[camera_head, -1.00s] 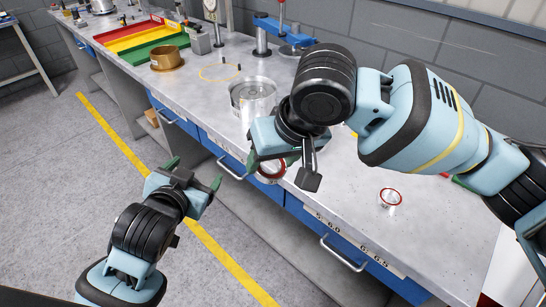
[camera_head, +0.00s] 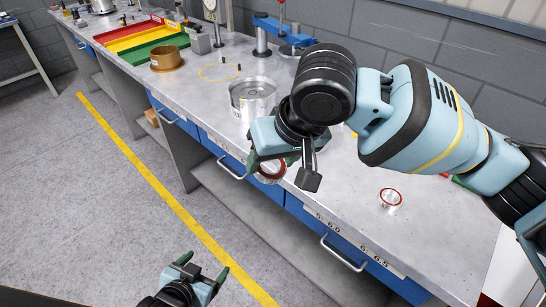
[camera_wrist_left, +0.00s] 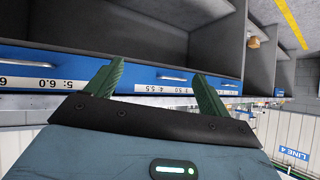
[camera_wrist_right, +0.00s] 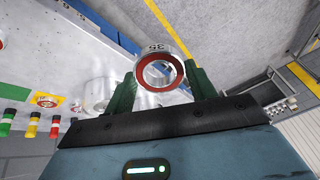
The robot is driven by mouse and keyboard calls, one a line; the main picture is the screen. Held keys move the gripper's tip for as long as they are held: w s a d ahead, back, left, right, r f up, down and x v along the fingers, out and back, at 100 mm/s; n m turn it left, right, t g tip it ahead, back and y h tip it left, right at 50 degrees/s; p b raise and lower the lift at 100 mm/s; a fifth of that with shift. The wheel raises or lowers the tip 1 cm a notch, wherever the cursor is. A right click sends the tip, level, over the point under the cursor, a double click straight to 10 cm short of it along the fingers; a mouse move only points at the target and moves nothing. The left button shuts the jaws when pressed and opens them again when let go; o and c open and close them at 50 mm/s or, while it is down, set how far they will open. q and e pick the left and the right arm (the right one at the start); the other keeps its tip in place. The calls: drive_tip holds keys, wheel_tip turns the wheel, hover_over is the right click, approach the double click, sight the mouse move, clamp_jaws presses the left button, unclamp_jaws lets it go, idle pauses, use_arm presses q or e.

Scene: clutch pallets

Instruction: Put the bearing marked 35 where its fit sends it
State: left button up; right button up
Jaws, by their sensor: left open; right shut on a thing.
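The bearing marked 35 (camera_wrist_right: 159,70) is a metal ring with a red inner face, held between the fingers of my right gripper in the right wrist view. In the head view the same bearing (camera_head: 270,172) hangs below my right gripper (camera_head: 281,166), near the bench's front edge, partly covered by the gripper. My left gripper (camera_head: 201,272) is open and empty, low over the floor in front of the bench. Its two green fingers (camera_wrist_left: 156,82) are spread apart in the left wrist view. A silver cylindrical housing (camera_head: 252,99) stands on the bench just behind my right gripper.
Another red-ringed bearing (camera_head: 390,198) lies on the bench at right. Red, yellow and green trays (camera_head: 150,52), a brass cup (camera_head: 167,59) and a blue press (camera_head: 283,31) stand farther back. Drawers labelled with numbers (camera_head: 340,250) line the bench front. Bare bench lies around the second bearing.

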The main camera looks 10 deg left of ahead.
use_arm(q)
drive_tip(key=s+f+g, duration=0.1)
drive_tip(key=s+f, duration=0.4)
drive_tip(key=s, duration=0.3)
drive_tip(key=s+f+n, duration=0.1)
drive_tip(key=s+f, duration=0.5)
drive_tip(key=s, duration=0.2)
drive_tip(key=shift+a+g, duration=0.15)
drive_tip(key=shift+g, duration=0.25)
